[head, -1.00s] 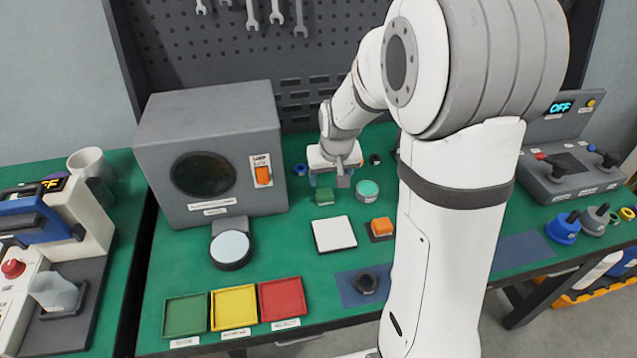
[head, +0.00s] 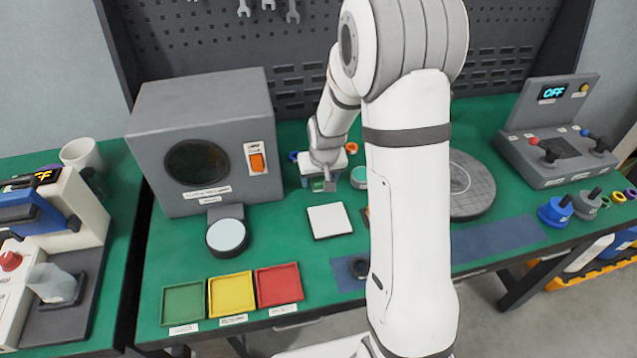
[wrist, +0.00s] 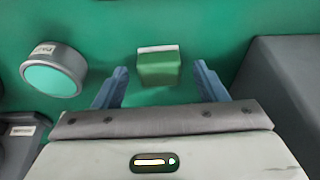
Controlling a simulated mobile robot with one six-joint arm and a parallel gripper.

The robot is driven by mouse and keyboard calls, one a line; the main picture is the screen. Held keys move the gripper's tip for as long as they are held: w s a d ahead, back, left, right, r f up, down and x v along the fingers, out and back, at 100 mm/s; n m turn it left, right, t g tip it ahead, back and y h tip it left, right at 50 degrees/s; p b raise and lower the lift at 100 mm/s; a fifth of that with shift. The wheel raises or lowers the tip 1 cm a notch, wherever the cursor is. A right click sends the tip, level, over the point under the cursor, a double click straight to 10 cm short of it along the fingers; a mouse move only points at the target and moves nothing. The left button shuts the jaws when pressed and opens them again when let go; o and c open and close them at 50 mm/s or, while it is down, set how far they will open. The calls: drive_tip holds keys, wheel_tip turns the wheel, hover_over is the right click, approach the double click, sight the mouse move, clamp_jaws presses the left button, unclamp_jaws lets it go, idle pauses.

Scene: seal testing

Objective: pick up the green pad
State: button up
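The green pad (head: 318,184) is a small block with a white label on the green bench top, partly hidden under my gripper in the head view. In the wrist view the green pad (wrist: 158,69) shows whole, its label facing away from my gripper. My gripper (wrist: 161,72) is open, with one blue finger to each side of the pad and clear gaps between. I cannot tell how far above the pad the fingertips are.
A round teal-topped piece (wrist: 52,74) stands beside the pad; it also shows in the head view (head: 359,177). A grey box machine (head: 205,110) stands at the left. A white square plate (head: 329,221) and coloured trays (head: 184,303) lie nearer the front.

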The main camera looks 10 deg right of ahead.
sight(320, 180)
drive_tip(key=c, duration=1.1)
drive_tip(key=shift+o, duration=0.2)
drive_tip(key=shift+r, duration=0.1)
wheel_tip(320, 180, up, 10)
